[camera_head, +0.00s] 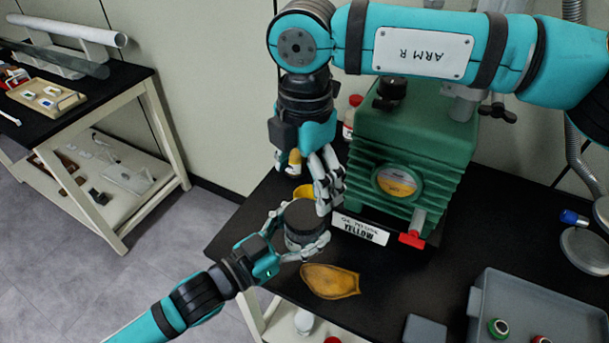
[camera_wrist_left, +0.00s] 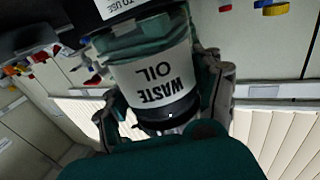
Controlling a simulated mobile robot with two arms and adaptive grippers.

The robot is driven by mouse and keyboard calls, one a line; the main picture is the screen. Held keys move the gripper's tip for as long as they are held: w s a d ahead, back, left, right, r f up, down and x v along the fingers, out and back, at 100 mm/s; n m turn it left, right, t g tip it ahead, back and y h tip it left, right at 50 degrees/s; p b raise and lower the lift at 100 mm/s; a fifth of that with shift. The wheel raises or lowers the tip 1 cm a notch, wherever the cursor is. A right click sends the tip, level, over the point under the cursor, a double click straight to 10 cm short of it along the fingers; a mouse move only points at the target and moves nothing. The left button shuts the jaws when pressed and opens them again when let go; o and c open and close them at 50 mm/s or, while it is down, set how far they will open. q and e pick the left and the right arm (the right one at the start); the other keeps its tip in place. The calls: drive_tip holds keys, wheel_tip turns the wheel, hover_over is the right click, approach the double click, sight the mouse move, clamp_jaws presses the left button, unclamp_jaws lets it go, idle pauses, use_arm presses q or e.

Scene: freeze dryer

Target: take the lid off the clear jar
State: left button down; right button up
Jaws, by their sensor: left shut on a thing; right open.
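The clear jar (camera_head: 300,240) stands at the near left edge of the black bench, with its dark lid (camera_head: 304,215) on top. In the left wrist view the jar (camera_wrist_left: 155,75) appears upside down, with a white "WASTE OIL" label and the black lid (camera_wrist_left: 170,113) at its lower end. My left gripper (camera_head: 306,236) is shut on the jar, its fingers around the sides below the lid. My right gripper (camera_head: 326,190) is open and points down just above and beside the lid's back right. Its fingers hide part of the lid's edge.
A green pump (camera_head: 415,140) stands close behind, with a sign (camera_head: 360,229) and a red-tipped spout (camera_head: 412,239). An orange dish-like piece (camera_head: 330,281) lies in front of the jar. A yellow object (camera_head: 304,191) is behind it. A grey tray (camera_head: 545,305) is at front right.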

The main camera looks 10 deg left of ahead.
sight(305, 213)
drive_tip(key=shift+f, duration=0.25)
wheel_tip(305, 213, down, 7)
drive_tip(key=shift+f, duration=0.2)
drive_tip(key=c, duration=1.3)
drive_tip(key=shift+o, duration=0.2)
drive_tip(key=n, duration=0.9)
